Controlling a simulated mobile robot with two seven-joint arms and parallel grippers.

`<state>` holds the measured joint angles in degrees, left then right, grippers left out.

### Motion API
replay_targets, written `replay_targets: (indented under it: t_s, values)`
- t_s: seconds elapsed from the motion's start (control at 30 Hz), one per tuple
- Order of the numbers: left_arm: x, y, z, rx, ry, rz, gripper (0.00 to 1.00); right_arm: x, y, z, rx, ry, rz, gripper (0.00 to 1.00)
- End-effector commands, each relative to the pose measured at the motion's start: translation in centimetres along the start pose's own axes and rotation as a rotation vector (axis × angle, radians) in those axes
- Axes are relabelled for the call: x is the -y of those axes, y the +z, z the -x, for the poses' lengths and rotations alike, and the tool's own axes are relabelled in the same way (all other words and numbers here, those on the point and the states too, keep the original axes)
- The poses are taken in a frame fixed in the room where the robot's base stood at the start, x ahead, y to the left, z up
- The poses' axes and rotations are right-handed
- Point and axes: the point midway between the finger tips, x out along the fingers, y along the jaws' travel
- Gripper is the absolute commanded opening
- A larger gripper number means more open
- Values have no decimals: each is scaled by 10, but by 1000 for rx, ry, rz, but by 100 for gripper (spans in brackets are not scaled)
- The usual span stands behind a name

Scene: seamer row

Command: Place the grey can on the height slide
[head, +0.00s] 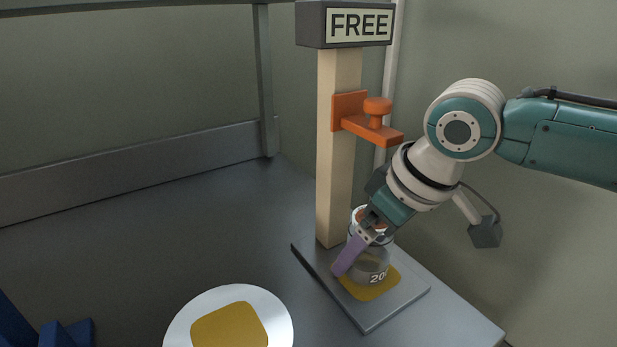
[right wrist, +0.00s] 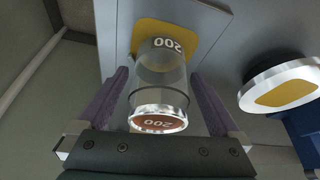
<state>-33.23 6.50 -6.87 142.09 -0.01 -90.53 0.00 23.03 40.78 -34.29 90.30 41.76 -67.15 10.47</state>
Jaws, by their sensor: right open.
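The grey can (head: 372,262), marked 200, stands upright on the yellow pad of the height slide's base plate (head: 372,318). The height slide has a pale post (head: 336,160) with an orange slider and knob (head: 376,115) well above the can, and a sign reading FREE on top. My right gripper (head: 360,245) is open, with its purple fingers around the can. In the right wrist view the can (right wrist: 160,85) stands between the two fingers, with a gap showing on each side. Its brown-topped silver rim faces the camera. My left gripper is not in view.
A round silver-rimmed plate with a yellow pad (head: 283,325) lies left of the base plate. A blue object (head: 66,334) shows at the lower left. The grey table (head: 200,245) is clear toward the back left. A wall rises close on the right.

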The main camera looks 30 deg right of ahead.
Motion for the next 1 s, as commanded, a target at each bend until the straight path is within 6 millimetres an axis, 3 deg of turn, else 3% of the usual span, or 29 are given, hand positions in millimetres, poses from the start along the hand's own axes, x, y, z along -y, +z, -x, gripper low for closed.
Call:
replay_targets:
  t_s: [0.1,0.5,0.83,0.93,1.0]
  values:
    - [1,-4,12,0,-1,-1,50,-1,3,26,3,2,3,100]
    - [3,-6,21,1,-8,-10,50,0,82,53,6,2,2,100]
    - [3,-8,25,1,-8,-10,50,1,109,64,1,-1,1,100]
    - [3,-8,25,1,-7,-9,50,17,113,62,-3,-20,16,100]
    - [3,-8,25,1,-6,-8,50,40,115,61,-10,-42,37,100]
